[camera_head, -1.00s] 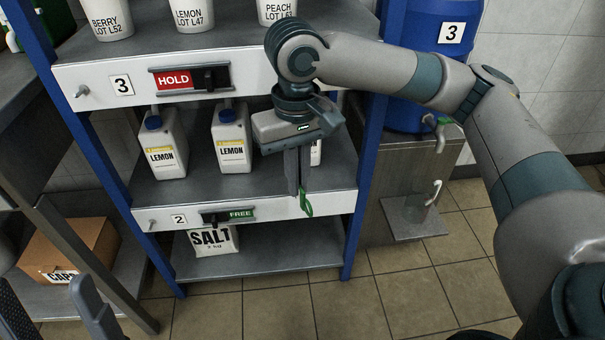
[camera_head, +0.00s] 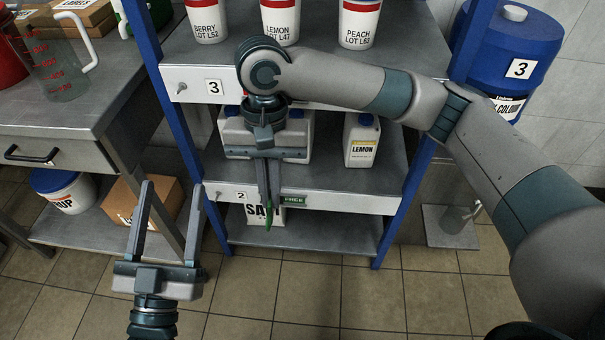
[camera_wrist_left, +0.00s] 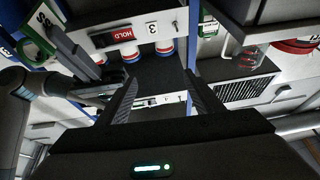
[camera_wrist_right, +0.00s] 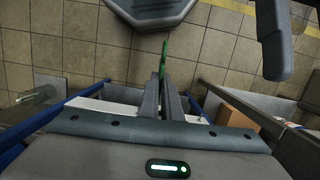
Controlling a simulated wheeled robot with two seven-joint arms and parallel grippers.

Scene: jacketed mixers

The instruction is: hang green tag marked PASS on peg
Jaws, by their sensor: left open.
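A thin green tag (camera_head: 268,215) hangs below my right gripper (camera_head: 266,198), whose fingers are shut on its upper end. It shows edge-on in the right wrist view (camera_wrist_right: 164,55), so its marking is unreadable. It is in front of the lower shelf's front rail (camera_head: 335,203). A small peg (camera_head: 218,195) sticks out left of this rail's number 2. Another peg (camera_head: 181,88) is left of number 3 on the upper rail (camera_head: 192,78). My left gripper (camera_head: 171,186) is open and empty, left of the rack.
A green FREE slider (camera_head: 293,199) is on the lower rail. A red HOLD slider (camera_wrist_left: 122,36) on the upper rail shows in the left wrist view. LEMON jugs (camera_head: 361,140) stand between the rails. A side bench (camera_head: 75,105) stands left; floor before the rack is clear.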

